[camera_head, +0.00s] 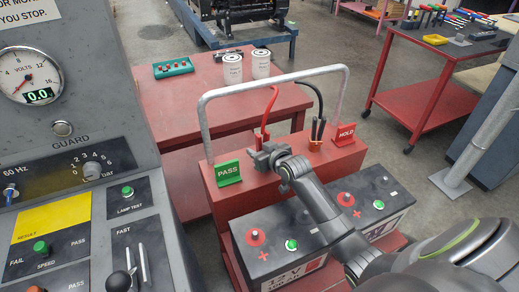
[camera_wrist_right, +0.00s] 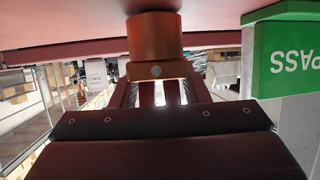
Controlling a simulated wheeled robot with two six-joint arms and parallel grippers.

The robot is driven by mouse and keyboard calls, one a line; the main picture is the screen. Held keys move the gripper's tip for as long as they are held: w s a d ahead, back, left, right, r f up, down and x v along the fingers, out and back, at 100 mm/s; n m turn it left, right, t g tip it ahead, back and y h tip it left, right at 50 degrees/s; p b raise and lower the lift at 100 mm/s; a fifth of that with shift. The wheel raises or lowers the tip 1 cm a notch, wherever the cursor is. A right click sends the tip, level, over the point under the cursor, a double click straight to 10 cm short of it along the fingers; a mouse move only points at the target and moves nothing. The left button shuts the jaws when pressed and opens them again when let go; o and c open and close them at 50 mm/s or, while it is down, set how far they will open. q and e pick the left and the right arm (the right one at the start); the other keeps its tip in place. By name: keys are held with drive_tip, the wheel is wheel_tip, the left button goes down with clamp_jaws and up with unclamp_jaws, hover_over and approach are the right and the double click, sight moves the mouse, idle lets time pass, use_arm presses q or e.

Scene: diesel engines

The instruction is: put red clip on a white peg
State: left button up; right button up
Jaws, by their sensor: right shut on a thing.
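The red clip (camera_head: 264,136) stands at the left part of the red stand, with a red cable rising from it to the grey bar. My right gripper (camera_head: 264,156) is shut on its lower part, which the jaws largely hide in the head view. The right wrist view shows a copper-coloured cup (camera_wrist_right: 154,40) close in front of the gripper. A black clip (camera_head: 318,128) stands in a similar cup to the right. I cannot make out a clear white peg. My left gripper is out of view.
A grey bar (camera_head: 275,80) arches over the red stand (camera_head: 340,160). A green PASS sign (camera_head: 229,172) and red HOLD sign (camera_head: 344,133) flank the clips. Batteries (camera_head: 270,262) with red and green terminals lie in front, under my right arm. A control panel fills the left.

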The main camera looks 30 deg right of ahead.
drive_tip(key=o, duration=1.3)
drive_tip(key=shift+s, duration=0.15)
drive_tip(key=v, duration=1.7)
drive_tip(key=shift+s+r, duration=0.1)
